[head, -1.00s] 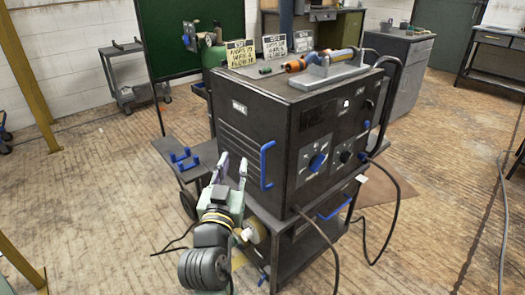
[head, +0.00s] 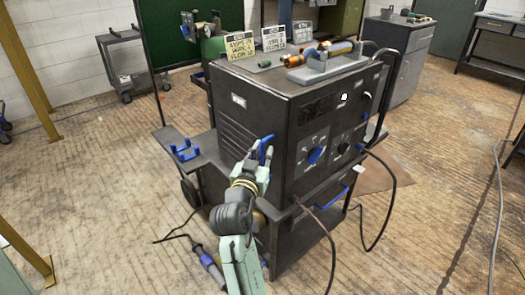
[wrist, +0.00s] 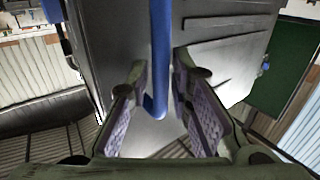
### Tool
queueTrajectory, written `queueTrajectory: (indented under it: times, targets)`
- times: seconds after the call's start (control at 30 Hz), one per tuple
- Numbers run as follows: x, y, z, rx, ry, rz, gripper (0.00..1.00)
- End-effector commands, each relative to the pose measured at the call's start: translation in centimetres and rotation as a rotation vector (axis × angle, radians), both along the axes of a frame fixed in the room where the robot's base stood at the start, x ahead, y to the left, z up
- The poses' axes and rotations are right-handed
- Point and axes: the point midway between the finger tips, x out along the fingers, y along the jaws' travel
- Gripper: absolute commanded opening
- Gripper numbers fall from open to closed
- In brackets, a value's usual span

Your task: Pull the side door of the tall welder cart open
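The tall welder cart (head: 300,95) is a dark grey cabinet on a wheeled frame. Its side door (head: 232,130), on the left face with louvre slots, looks closed in the head view. A vertical blue handle (head: 266,148) is near the door's front edge, partly hidden by my gripper (head: 256,170). In the wrist view the handle (wrist: 158,60) runs down between the two purple-padded fingers of my gripper (wrist: 160,95). The fingers are open, one on each side of the bar, with gaps visible.
Placards (head: 272,40) and a tool on a grey stand (head: 325,66) sit on the cart top. A side shelf (head: 170,135) with a blue bracket juts out left. Black cables (head: 385,220) hang at the front right. A blue-handled tool (head: 208,262) lies on the floor. Open floor is to the left.

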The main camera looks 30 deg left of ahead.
Motion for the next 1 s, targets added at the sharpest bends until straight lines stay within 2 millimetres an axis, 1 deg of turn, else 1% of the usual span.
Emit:
queueTrajectory:
  times: [0.23,0.53,1.0]
  targets:
    - [0.06,0.02,0.01,0.000,-0.001,0.000,0.20]
    - [0.04,0.02,0.02,0.000,-0.001,0.000,0.00]
    - [0.02,0.03,0.03,0.000,-0.001,0.001,0.00]
